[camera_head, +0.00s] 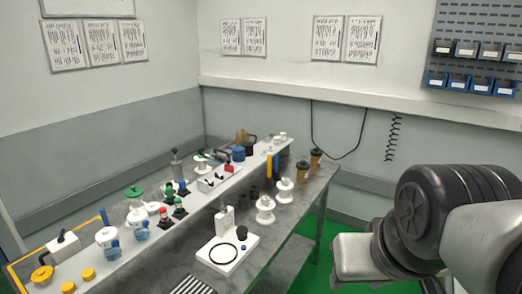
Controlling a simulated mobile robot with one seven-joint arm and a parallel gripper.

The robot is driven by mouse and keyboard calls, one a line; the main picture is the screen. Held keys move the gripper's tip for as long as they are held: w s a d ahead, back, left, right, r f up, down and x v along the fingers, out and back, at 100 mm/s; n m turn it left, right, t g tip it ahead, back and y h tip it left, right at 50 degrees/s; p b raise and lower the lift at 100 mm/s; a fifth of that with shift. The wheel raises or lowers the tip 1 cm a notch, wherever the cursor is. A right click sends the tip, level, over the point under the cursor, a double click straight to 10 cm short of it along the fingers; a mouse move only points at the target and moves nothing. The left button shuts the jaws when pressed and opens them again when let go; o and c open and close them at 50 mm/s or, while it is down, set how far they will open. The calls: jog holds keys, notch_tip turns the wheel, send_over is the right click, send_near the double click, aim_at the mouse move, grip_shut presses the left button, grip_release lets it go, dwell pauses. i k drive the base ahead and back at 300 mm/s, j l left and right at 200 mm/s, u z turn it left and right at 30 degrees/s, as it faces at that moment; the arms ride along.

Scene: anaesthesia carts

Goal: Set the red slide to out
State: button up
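A small red part (229,168), which may be the red slide, sits on the raised pale shelf (205,199) of the bench, near its far end. It is too small for me to read its position. A red-topped piece (163,211) also stands nearer on that shelf, beside green-topped ones. My arm comes in at the right edge, well apart from the bench fittings. A grey block at its end, probably my gripper (358,257), shows at the lower right. No fingers can be made out, and nothing is seen held.
White spools (265,208), a white plate with a black ring (228,252) and brown-lidded cups (315,158) stand on the grey bench. Yellow knobs (42,274) are at the near left. Blue bins (458,82) hang at the upper right. Green floor is free right of the bench.

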aim_at(228, 167)
jog(key=i+l+u, duration=0.1)
jog(key=u, duration=0.5)
jog(key=i+l+u, duration=0.35)
jog(key=l, duration=0.3)
jog(key=i+l+u, duration=0.2)
jog(key=l, duration=0.2)
jog(key=i+l, duration=0.15)
jog(key=l, duration=0.2)
jog(key=i+l, duration=0.15)
jog(key=l, duration=0.2)
jog(key=i+l, duration=0.15)
jog(key=l, duration=0.15)
jog(key=i+l+u, duration=0.1)
jog(key=l, duration=0.25)
jog(key=i, duration=0.1)
